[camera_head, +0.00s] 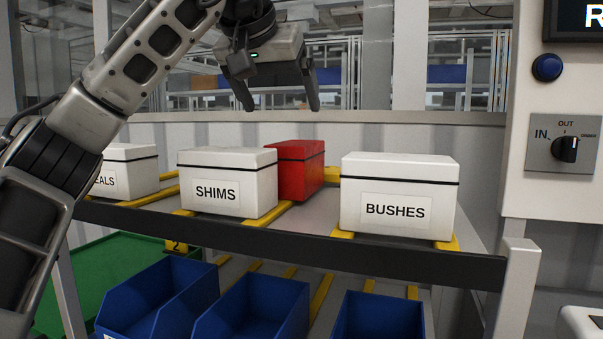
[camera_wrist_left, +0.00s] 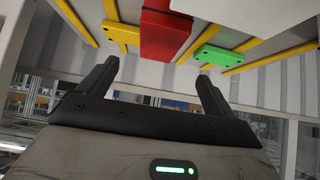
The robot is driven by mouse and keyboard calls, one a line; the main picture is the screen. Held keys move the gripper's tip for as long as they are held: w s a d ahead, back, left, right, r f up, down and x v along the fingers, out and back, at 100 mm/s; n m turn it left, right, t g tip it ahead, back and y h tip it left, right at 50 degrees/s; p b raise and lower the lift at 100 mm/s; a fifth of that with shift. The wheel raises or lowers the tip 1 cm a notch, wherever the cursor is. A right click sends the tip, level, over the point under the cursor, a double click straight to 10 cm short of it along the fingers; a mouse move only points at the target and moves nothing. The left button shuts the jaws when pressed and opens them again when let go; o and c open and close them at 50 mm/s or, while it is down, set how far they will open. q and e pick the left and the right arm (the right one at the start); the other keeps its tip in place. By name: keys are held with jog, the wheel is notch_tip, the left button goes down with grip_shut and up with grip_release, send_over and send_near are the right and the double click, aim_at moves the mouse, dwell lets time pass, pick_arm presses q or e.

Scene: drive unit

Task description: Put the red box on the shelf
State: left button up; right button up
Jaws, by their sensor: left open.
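The red box (camera_head: 301,170) with a dark band stands on the upper shelf (camera_head: 300,248), behind and to the right of the white SHIMS box (camera_head: 228,185), which hides part of it. It also shows in the left wrist view (camera_wrist_left: 164,36) at the top middle, beyond the fingertips. My left gripper (camera_head: 280,104) is open and empty, above and behind the shelf's row of boxes, apart from the red box. Its two spread fingers also show in the left wrist view (camera_wrist_left: 155,75). My right gripper is not in view.
A white BUSHES box (camera_head: 400,195) stands on the right, a partly hidden white box (camera_head: 130,172) on the left. Blue bins (camera_head: 262,305) sit below. A control panel (camera_head: 563,143) is at right. The wrist view shows yellow (camera_wrist_left: 121,33) and green (camera_wrist_left: 213,55) blocks beside the red box.

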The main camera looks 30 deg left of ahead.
aim_at(296, 143)
pick_arm(q)
jog(key=x, duration=1.1)
jog(key=shift+w+f, duration=0.2)
jog(key=shift+f, duration=0.15)
jog(key=c, duration=1.3)
